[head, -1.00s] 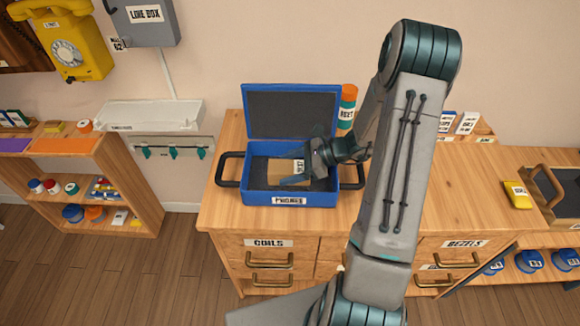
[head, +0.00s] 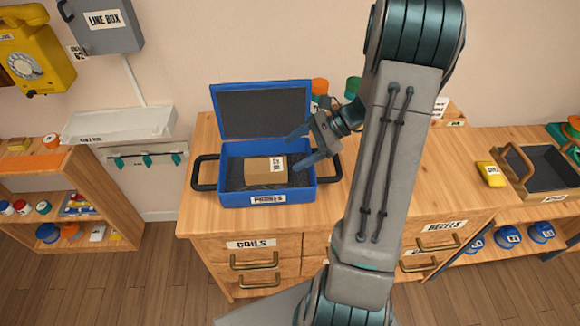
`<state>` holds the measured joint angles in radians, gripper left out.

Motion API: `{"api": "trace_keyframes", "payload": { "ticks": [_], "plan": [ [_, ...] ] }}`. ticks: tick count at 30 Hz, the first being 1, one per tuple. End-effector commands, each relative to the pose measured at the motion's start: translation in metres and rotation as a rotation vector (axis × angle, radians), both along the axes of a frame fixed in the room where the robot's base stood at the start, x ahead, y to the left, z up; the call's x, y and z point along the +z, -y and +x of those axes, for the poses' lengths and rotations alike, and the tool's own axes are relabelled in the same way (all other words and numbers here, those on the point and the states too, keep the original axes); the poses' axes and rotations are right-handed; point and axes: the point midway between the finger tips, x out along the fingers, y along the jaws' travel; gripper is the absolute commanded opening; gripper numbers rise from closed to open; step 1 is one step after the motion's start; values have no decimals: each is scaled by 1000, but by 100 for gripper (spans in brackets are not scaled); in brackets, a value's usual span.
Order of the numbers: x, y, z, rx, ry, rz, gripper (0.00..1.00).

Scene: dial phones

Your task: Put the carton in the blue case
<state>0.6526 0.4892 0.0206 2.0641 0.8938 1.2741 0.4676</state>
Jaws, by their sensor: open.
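The blue case (head: 232,195) stands on the wooden cabinet with its lid up at the back and a black handle at each side. The brown carton (head: 262,171) with a white label lies inside the case, on its dark lining. My gripper (head: 296,150) is open and empty above the right part of the case, to the right of the carton and apart from it. Its two fingers point left. My forearm hides part of the cabinet top to the right.
An orange-topped cylinder (head: 319,89) stands behind the case, partly hidden. A yellow box (head: 491,174) and a wooden tray (head: 545,195) are at the right. A yellow phone (head: 30,50) and a grey line box (head: 103,22) hang on the wall.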

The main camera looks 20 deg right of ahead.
Motion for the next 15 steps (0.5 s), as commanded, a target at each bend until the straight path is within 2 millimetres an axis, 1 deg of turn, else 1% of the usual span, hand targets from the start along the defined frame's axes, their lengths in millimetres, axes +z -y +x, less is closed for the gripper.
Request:
{"api": "trace_keyframes", "payload": {
  "ticks": [1,3,6,10,15],
  "plan": [
    [12,-14,-7,77,35,-59,74],
    [24,-31,-19,191,82,-147,74],
    [39,-51,-39,355,158,-274,74],
    [56,-70,-66,567,264,-430,74],
    [76,-86,-99,839,418,-631,74]
  ]
}}
